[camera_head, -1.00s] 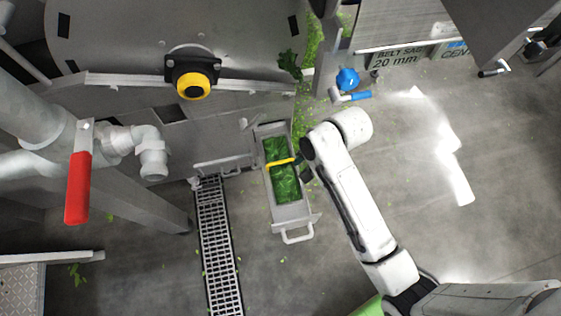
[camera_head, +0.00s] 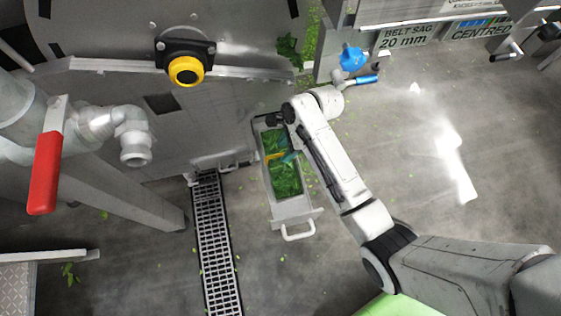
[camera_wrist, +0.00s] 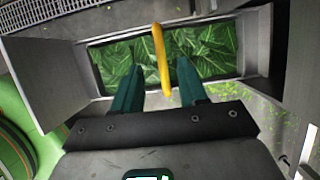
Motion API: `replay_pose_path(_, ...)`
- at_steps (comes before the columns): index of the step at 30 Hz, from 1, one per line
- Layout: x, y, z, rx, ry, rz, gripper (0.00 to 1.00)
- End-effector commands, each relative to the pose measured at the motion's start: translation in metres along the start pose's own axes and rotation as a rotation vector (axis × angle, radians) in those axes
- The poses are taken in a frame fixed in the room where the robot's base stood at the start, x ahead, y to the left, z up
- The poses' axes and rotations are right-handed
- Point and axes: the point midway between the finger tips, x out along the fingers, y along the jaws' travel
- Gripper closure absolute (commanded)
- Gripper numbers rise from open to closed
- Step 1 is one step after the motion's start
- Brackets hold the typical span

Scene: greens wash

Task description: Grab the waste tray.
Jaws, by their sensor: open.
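The waste tray (camera_head: 294,209) is a long grey metal tray filled with green leaves, with a white handle (camera_head: 299,231) at its near end. A yellow bar handle (camera_head: 275,156) crosses above the leaves in its middle. In the wrist view the tray (camera_wrist: 47,78) lies below my gripper, and the yellow handle (camera_wrist: 160,60) runs between the two dark green fingers. My gripper (camera_wrist: 157,72) is open, with a gap on both sides of the handle. In the head view my gripper (camera_head: 291,158) is over the tray and partly hidden by my arm.
A floor drain grate (camera_head: 215,240) runs left of the tray. A red lever valve (camera_head: 46,172) and a steel machine with a yellow-capped bearing (camera_head: 186,70) stand to the left. A blue-handled valve (camera_head: 352,59) is behind my arm. Floor to the right is clear.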

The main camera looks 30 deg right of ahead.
Motion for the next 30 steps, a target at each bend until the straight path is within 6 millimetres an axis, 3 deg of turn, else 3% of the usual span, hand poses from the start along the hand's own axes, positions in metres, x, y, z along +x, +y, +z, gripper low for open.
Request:
replay_pose_path(15,0.061,-0.002,-0.003,-0.003,0.002,0.001,0.58)
replay_pose_path(23,0.064,-0.002,-0.002,-0.003,0.002,0.000,0.58)
replay_pose_path(30,0.064,-0.002,-0.002,-0.003,0.001,0.000,0.79)
